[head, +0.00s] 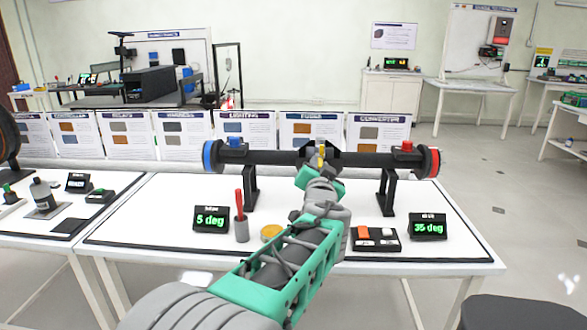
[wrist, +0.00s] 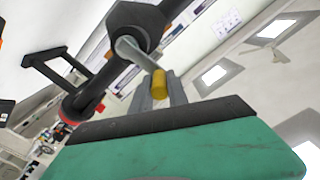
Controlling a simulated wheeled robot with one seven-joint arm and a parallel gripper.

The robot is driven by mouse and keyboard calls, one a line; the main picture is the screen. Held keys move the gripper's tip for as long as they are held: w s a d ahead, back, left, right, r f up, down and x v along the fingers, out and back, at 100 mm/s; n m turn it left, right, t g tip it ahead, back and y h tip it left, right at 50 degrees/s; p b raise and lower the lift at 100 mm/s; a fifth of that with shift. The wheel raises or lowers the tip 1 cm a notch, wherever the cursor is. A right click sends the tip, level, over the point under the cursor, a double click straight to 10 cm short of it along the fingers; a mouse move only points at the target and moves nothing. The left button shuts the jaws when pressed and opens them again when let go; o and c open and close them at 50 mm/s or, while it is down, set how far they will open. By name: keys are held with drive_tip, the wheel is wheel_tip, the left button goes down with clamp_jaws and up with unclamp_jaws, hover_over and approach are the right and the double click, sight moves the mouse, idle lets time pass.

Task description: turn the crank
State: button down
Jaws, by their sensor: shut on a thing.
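A crank with a yellow handle (wrist: 160,84) and a short grey arm (wrist: 135,53) is fixed to a dark hub (wrist: 138,27) at the middle of a black horizontal shaft (head: 268,158). The shaft rests on two black stands above the white table. My gripper (wrist: 162,97) is shut on the yellow handle, with a grey finger on each side of it. In the head view my gripper (head: 321,154) is at the middle of the shaft and hides most of the hub and crank.
A left display (head: 211,219) reads 5 deg and a right display (head: 428,226) reads 35 deg. A grey cup with a red tool (head: 241,228), a yellow disc (head: 271,232) and a button box (head: 376,239) stand on the table. Upright panels (head: 245,132) line its back.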

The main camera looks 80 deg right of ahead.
drive_tip(key=shift+s+m, duration=0.25)
drive_tip(key=shift+m, duration=0.05)
drive_tip(key=c, duration=1.3)
unclamp_jaws()
drive_tip(key=s+a, duration=0.1)
drive_tip(key=a, duration=0.6)
drive_tip(key=shift+s+a, duration=0.15)
drive_tip(key=shift+a, duration=0.2)
